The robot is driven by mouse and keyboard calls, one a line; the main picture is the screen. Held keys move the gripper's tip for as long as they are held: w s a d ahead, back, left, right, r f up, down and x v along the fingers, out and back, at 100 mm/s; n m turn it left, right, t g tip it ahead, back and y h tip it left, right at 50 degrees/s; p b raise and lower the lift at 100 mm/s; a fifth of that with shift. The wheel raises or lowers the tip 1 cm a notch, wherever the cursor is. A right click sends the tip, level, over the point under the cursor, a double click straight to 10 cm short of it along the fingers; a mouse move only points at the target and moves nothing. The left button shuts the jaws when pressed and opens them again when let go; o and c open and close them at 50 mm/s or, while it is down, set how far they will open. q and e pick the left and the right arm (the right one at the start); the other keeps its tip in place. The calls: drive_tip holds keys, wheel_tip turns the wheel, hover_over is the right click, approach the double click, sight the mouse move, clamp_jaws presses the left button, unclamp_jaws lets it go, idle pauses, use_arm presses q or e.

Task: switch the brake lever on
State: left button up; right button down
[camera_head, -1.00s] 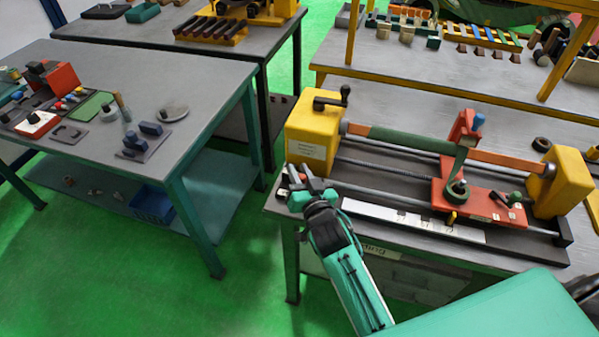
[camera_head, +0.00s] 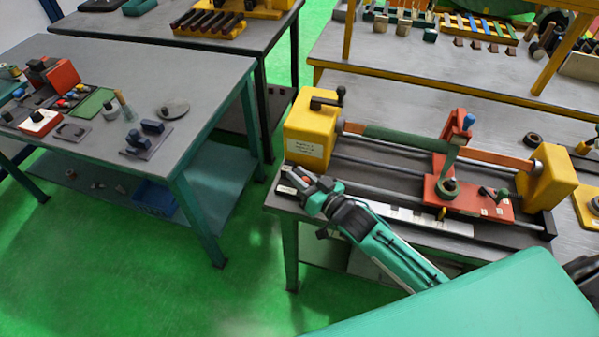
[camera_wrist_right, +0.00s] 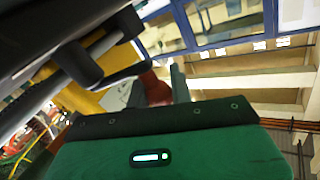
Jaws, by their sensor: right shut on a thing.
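The brake lever shows as a small red knob (camera_head: 288,189) at the left front end of the winding machine. In the right wrist view the red lever (camera_wrist_right: 155,88) sits between my fingers, and its lower part is hidden. My right gripper (camera_head: 293,181) is at the machine's front left corner, below the yellow end block, and is shut on the lever. The lever's exact angle is hard to tell. My left gripper is not in view.
The winding machine has a yellow block with a black crank (camera_head: 311,130), a red carriage (camera_head: 470,203) and another yellow block (camera_head: 546,181). A grey table (camera_head: 120,75) with small parts stands at the left. Green floor lies between the tables.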

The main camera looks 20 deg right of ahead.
drive_tip(key=shift+y, duration=0.3)
drive_tip(key=c, duration=1.3)
unclamp_jaws()
drive_tip(key=shift+s, duration=0.1)
drive_tip(key=shift+o, duration=0.2)
drive_tip(key=b+v, duration=0.3)
drive_tip(key=v, duration=1.1)
drive_tip(key=shift+r, duration=0.15)
